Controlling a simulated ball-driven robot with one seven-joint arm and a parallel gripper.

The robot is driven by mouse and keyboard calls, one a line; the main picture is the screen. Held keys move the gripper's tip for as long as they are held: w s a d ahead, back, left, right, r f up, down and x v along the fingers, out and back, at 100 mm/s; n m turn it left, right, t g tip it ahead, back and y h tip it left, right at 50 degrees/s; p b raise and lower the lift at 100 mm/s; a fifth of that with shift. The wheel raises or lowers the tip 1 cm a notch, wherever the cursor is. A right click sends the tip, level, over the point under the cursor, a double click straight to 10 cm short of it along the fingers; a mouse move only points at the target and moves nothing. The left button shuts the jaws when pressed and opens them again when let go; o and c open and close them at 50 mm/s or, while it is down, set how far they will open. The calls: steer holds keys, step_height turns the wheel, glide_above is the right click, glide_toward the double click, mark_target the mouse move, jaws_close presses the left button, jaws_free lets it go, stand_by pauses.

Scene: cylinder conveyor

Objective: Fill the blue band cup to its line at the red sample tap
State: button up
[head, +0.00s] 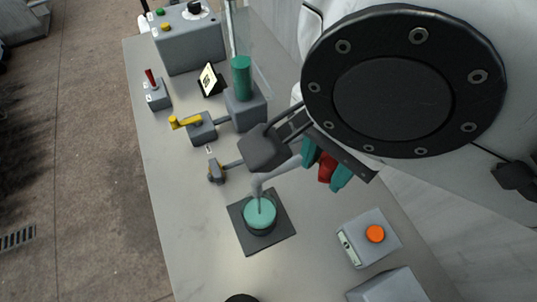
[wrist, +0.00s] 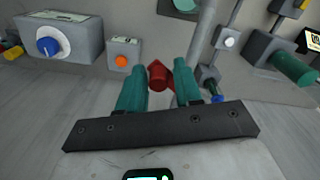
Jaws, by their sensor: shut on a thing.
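My gripper (head: 326,168) has two teal fingers closed around a red tap handle (head: 326,169). In the wrist view the red handle (wrist: 158,74) sits between the teal fingertips (wrist: 160,88). A grey spout pipe (head: 283,169) curves from near the handle down over a round cup (head: 260,230) on a dark square pad (head: 283,238). A pale teal surface fills the cup's round opening in the head view. The cup's band and line cannot be made out. I cannot tell whether liquid is running from the spout.
A grey box with an orange button (head: 375,233) stands right of the pad. Left of the spout are a yellow lever (head: 185,121), a green cylinder (head: 241,77) and a small sign (head: 210,80). A box with a blue knob (wrist: 48,46) stands left in the wrist view.

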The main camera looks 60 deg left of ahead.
steer(key=shift+w+d+r+n+p, duration=0.1)
steer(key=shift+w+d+n+p, duration=0.3)
steer(key=shift+n, duration=0.45)
steer(key=shift+w+d+r+n+p, duration=0.1)
steer(key=shift+w+d+n+p, duration=0.1)
steer(key=shift+w+n+p, duration=0.45)
steer(key=shift+w+d+f+n, duration=0.1)
steer(key=shift+w+n, duration=0.15)
steer(key=shift+n, duration=0.5)
steer(key=shift+w+d+n, duration=0.15)
steer(key=shift+w+n, duration=0.1)
steer(key=shift+n, duration=0.45)
steer(key=shift+w+d+f+n, duration=0.1)
steer(key=shift+w+n, duration=0.15)
steer(key=shift+n, duration=0.5)
steer(key=o, duration=1.7)
steer(key=shift+s, duration=0.1)
steer(key=shift+r+p, duration=0.1)
steer(key=shift+p, duration=0.2)
step_height(320, 180, up, 9)
steer(key=p, duration=0.8)
